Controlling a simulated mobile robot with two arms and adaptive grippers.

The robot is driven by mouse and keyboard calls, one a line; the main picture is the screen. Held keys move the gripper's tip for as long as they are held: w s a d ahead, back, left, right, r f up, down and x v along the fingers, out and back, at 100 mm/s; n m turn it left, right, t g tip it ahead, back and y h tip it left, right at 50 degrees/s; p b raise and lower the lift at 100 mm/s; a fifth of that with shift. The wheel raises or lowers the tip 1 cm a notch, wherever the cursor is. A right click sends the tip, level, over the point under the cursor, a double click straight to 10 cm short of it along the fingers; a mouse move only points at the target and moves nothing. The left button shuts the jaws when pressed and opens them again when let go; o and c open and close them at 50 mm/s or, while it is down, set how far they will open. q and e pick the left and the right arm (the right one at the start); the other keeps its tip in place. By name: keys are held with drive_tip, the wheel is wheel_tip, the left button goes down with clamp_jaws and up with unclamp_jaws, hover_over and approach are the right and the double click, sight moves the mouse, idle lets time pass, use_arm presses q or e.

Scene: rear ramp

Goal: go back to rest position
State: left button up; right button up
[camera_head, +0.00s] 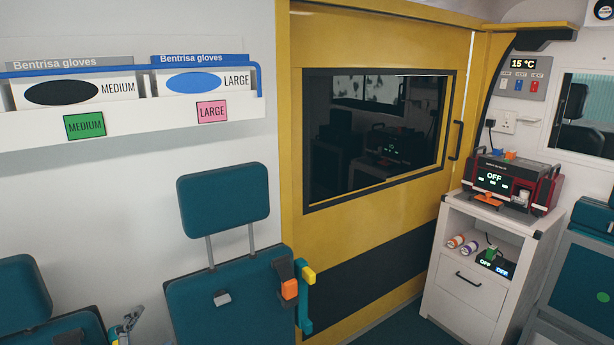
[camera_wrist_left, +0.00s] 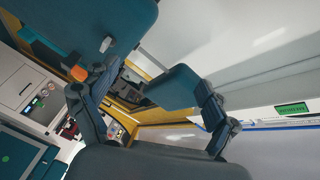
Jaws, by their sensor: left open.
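My left gripper (camera_wrist_left: 146,98) is open and empty in the left wrist view, its two dark fingers spread wide apart. A teal seat headrest shows beyond and between the fingers, and I see no contact with it. My right gripper is in neither view.
A teal folding seat (camera_head: 230,290) with an orange buckle stands by the yellow door (camera_head: 375,235). A glove rack (camera_head: 150,122) hangs on the left wall. A white cabinet (camera_head: 462,304) at the right carries a red-and-black device (camera_head: 512,182).

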use_arm(q)
drive_tip(key=s+d+f+n+g, duration=0.4)
drive_tip(key=s+f+n+g, duration=0.3)
drive_tip(key=s+f, duration=0.55)
drive_tip(key=s+d+f+n+g+h, duration=0.1)
drive_tip(key=s+d+f+n+g, duration=0.2)
drive_tip(key=s, duration=0.5)
drive_tip(key=s+d+f+g+h, duration=0.1)
drive_tip(key=s+d+f+g, duration=0.25)
drive_tip(key=s, duration=0.55)
wheel_tip(320, 180, down, 25)
drive_tip(key=s+g, duration=0.1)
drive_tip(key=g, duration=0.1)
drive_tip(key=s+a+f, duration=0.3)
drive_tip(key=s+f, duration=1.3)
drive_tip(key=shift+s+a+f+g, duration=0.15)
drive_tip(key=shift+s+g, duration=0.2)
drive_tip(key=shift+g, duration=0.1)
